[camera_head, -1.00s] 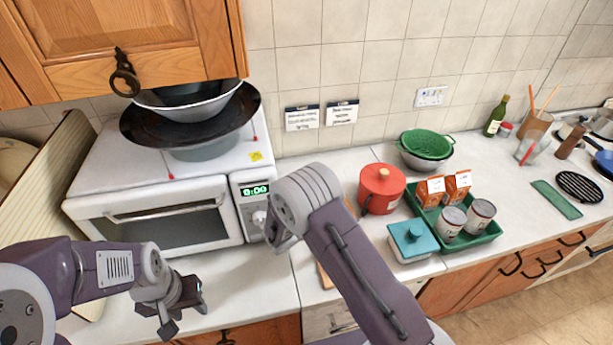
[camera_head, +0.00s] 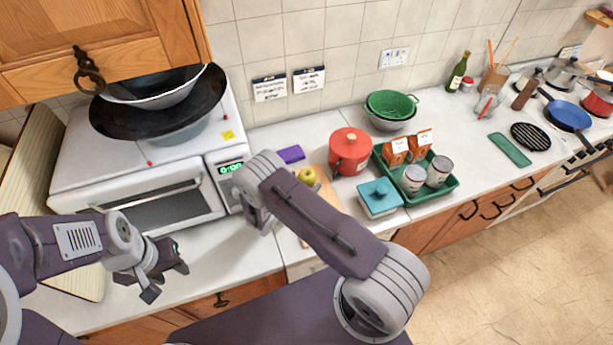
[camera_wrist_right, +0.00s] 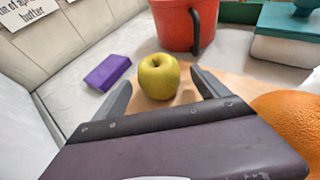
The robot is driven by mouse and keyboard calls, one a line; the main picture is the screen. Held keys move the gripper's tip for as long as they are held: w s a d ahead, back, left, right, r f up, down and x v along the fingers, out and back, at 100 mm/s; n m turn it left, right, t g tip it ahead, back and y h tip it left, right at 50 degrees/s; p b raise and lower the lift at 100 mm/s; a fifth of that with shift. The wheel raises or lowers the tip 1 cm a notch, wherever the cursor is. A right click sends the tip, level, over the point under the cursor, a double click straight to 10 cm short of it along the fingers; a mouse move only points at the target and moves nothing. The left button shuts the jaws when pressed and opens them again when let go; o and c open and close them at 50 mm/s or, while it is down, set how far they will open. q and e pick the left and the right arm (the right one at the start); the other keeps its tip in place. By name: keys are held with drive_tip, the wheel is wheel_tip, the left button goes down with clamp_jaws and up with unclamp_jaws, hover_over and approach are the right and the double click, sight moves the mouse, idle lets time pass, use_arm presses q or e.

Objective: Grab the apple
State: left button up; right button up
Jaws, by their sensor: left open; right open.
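The yellow-green apple (camera_head: 307,175) sits on a wooden board (camera_head: 328,200) on the counter, partly behind my right arm in the head view. In the right wrist view the apple (camera_wrist_right: 158,77) stands upright straight ahead, framed between the two open fingers of my right gripper (camera_wrist_right: 162,88). The fingers are empty and do not visibly touch it. In the head view my right arm hides the right gripper's fingers. My left gripper (camera_head: 163,278) is open and empty over the counter in front of the microwave.
A purple block (camera_wrist_right: 108,72) lies left of the apple, an orange (camera_wrist_right: 290,122) close on the right. A red pot (camera_head: 350,152) stands behind, with a teal-lidded box (camera_head: 379,197) and a green tray (camera_head: 447,187) to the right. The microwave (camera_head: 150,200) stands left.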

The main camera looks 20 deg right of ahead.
sight(308, 171)
drive_tip(key=x, duration=0.2)
drive_tip(key=shift+w+d, duration=0.2)
drive_tip(key=shift+d, duration=0.1)
drive_tip(key=shift+w+d+f, duration=0.25)
drive_tip(key=shift+d+f, duration=0.05)
drive_tip(key=shift+s+a+r, duration=0.15)
drive_tip(key=shift+a, duration=0.05)
drive_tip(key=c, duration=1.5)
use_arm(q)
drive_tip(key=shift+w+d+r, duration=0.15)
drive_tip(key=shift+w+r, duration=0.05)
drive_tip(key=shift+r, duration=0.35)
use_arm(e)
drive_tip(key=shift+d, duration=0.1)
